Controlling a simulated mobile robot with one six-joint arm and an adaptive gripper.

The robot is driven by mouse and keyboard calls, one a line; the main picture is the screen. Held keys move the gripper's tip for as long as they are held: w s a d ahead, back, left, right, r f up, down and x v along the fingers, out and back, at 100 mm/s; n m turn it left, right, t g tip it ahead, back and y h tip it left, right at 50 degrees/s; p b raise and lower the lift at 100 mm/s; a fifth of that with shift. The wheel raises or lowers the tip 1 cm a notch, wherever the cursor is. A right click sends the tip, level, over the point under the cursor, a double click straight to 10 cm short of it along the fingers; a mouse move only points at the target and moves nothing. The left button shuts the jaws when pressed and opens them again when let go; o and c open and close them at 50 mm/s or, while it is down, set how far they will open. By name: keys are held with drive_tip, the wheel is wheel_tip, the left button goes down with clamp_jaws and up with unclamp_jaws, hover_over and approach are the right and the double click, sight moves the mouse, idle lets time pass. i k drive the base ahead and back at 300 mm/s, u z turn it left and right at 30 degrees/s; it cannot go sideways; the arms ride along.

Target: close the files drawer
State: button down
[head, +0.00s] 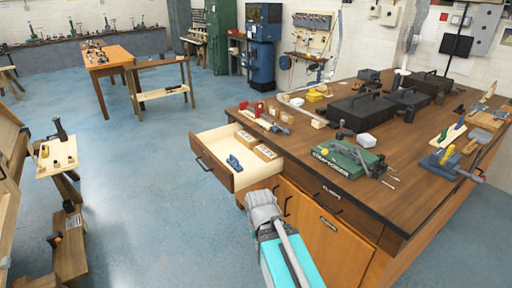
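One drawer (212,178) stands pulled out from the left end of the wooden workbench (420,130). It has a pale wood inside and a dark brown front with handles, facing left. Two small brown boxes and a blue item lie in it. I cannot read a label on it. A neighbouring shut drawer (335,194) has a small label too small to read surely. My arm rises from the bottom middle, grey and teal. Its grey end, my gripper (262,203), is just right of and below the open drawer, seemingly apart from it. Its fingers are not clear.
Black cases (362,112), a green tool case (345,158) and several tools cover the bench top. A wooden rack with a tool board (58,153) stands at left. The blue floor between it and the drawer is clear.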

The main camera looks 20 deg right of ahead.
sight(259, 161)
drive_tip(key=i, duration=0.85)
drive_tip(key=u, duration=0.05)
